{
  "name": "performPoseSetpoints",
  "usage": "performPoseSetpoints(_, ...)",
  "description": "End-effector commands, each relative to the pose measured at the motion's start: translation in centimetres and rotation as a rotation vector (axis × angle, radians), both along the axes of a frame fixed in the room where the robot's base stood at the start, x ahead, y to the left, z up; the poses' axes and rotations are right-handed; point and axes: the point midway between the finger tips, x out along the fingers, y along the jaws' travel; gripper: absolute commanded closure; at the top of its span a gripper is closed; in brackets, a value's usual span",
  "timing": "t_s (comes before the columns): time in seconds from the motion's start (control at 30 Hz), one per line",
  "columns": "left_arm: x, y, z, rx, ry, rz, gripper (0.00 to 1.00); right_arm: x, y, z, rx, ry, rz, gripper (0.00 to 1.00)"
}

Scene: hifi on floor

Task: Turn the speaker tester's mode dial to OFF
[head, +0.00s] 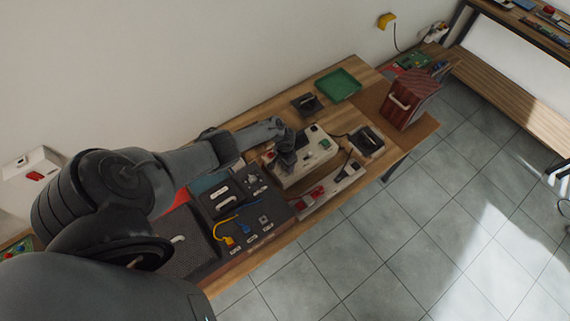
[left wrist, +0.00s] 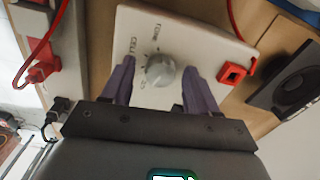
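The speaker tester (head: 317,152) is a cream box on the wooden bench in the head view. Its pale panel (left wrist: 205,35) fills the upper middle of the left wrist view. The round grey mode dial (left wrist: 159,71) sits on this panel with small printed labels around it; I cannot read its setting for certain. My left gripper (head: 286,155) is over the tester's left part and hides the dial in the head view. In the left wrist view its two purple fingers (left wrist: 160,77) are apart, one on each side of the dial, with gaps visible. My right gripper is not in view.
A dark case with tools and cables (head: 250,222) lies left of the tester. A power strip (head: 335,187) lies in front. A black speaker unit (head: 366,140), a green tray (head: 338,85) and a red-brown box (head: 408,100) stand to the right. A red lead (left wrist: 235,70) plugs into the tester.

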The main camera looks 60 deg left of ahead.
Motion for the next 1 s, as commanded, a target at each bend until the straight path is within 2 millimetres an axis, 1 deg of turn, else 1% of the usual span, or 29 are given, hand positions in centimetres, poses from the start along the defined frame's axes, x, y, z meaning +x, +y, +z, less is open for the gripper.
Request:
performPoseSetpoints(0.2,0.0,0.0,0.1,0.001,0.001,-0.001,0.41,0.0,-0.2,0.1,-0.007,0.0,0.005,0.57)
performPoseSetpoints(0.33,0.0,0.1,1.0,0.0,0.0,-0.001,0.41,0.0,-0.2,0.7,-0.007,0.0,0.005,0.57)
performPoseSetpoints(0.47,-0.1,0.1,2.9,0.001,-0.001,-0.002,0.41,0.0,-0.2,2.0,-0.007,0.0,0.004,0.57)
performPoseSetpoints(0.6,-0.1,0.1,5.3,0.001,-0.001,-0.003,0.41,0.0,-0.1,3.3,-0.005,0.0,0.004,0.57)
performPoseSetpoints(0.8,0.0,0.1,8.5,0.002,-0.001,-0.002,0.41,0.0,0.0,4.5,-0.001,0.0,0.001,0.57)
performPoseSetpoints(1.0,0.0,0.0,10.3,0.001,0.0,-0.001,0.41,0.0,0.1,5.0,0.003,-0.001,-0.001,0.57)
